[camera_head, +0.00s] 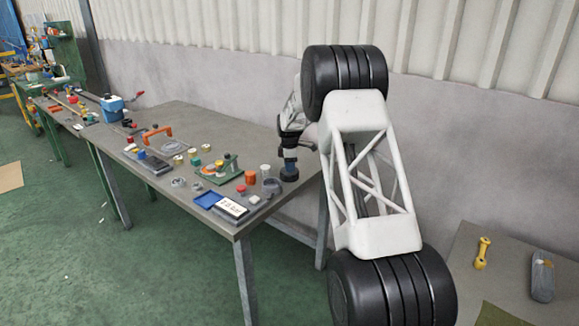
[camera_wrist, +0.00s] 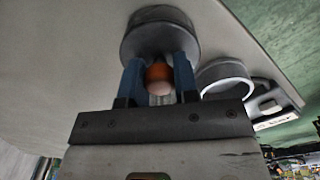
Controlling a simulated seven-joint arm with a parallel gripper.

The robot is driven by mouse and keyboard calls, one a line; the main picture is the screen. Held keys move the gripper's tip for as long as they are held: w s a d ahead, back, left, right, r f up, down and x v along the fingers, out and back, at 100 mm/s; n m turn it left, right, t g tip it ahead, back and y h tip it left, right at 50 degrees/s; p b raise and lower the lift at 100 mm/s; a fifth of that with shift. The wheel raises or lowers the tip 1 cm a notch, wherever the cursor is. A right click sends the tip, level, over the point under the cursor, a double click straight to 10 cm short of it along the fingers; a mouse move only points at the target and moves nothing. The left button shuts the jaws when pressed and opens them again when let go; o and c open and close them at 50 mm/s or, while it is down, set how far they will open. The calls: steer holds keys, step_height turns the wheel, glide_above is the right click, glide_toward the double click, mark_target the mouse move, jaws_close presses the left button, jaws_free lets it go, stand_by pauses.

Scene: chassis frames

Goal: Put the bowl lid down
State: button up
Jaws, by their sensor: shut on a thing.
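The bowl lid (camera_wrist: 160,30) is a dark grey round disc at the top of the wrist view. My gripper (camera_wrist: 160,70) is shut on it with two blue fingers. An orange part with a pale end shows between the fingers; I cannot tell whether it is the lid's knob. In the head view the lid (camera_head: 289,175) is a small dark disc under my gripper (camera_head: 290,160), near the table's right end. I cannot tell whether it touches the table. A grey, round, open bowl (camera_wrist: 226,77) stands to the right of the lid in the wrist view.
The grey table (camera_head: 185,115) holds several small things left of my gripper, among them an orange cylinder (camera_head: 251,177), a blue tray (camera_head: 208,199) and a white-faced device (camera_head: 231,208). Bare tabletop shows behind them. A separate surface at lower right holds a yellow tool (camera_head: 482,252).

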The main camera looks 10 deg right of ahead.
steer(key=shift+f, duration=0.15)
steer(key=o, duration=0.9)
steer(key=shift+o, duration=0.2)
step_height(320, 180, up, 12)
steer(key=shift+r, duration=0.2)
stand_by(0.4)
steer(key=shift+s+r, duration=0.1)
stand_by(0.4)
